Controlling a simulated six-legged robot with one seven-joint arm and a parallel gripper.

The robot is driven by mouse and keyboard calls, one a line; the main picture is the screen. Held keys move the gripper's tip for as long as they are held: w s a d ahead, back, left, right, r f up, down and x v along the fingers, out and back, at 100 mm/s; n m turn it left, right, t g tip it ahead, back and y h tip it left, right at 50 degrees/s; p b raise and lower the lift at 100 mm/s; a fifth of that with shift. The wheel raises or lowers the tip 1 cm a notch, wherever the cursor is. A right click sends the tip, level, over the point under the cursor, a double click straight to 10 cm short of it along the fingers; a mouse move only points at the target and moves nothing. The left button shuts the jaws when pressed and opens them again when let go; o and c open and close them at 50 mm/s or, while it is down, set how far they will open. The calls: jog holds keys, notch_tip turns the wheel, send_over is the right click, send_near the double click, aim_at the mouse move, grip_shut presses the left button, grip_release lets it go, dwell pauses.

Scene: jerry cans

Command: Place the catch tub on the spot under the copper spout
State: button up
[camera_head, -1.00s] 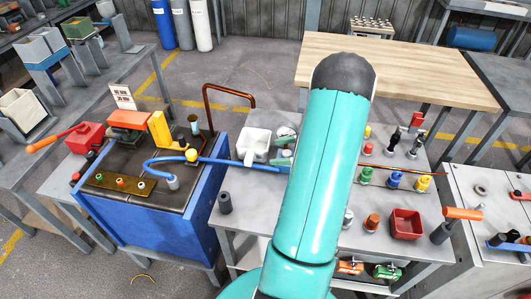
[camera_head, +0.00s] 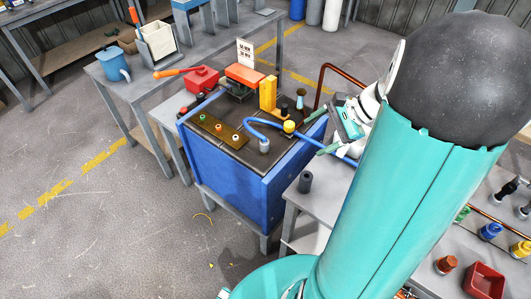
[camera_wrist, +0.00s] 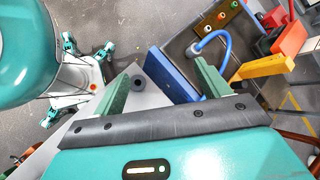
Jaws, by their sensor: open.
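The copper spout (camera_head: 340,69) is a bent pipe at the back right of the blue bench. It also shows at the lower right of the wrist view (camera_wrist: 296,137). My gripper (camera_head: 321,133) is open, its green fingers apart, in front of the spout near the bench's right edge. I cannot make out the catch tub for certain now. My arm covers most of the grey table right of the bench, including the area below the spout's far end.
The blue bench (camera_head: 230,185) carries a blue hose (camera_head: 259,128) and a yellow block (camera_head: 268,93). A dark cylinder (camera_head: 305,182) stands on the table's near left corner. A red can (camera_head: 202,78), white bin (camera_head: 158,42) and blue jug (camera_head: 115,66) stand farther left. Floor at left is clear.

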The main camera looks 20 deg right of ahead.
jog(key=s+a+r+n+h, duration=0.3)
jog(key=s+a+r+n, duration=0.1)
jog(key=a+n, duration=0.5)
jog(key=s+a+r+n+t+h, duration=0.1)
jog(key=s+a+r+n+h, duration=0.3)
jog(key=a+r+n, duration=0.3)
jog(key=a+n, duration=0.1)
jog(key=a, duration=0.2)
jog(key=shift+s+a+n, duration=0.35)
jog(key=shift+n, duration=0.05)
jog(key=shift+d, duration=0.1)
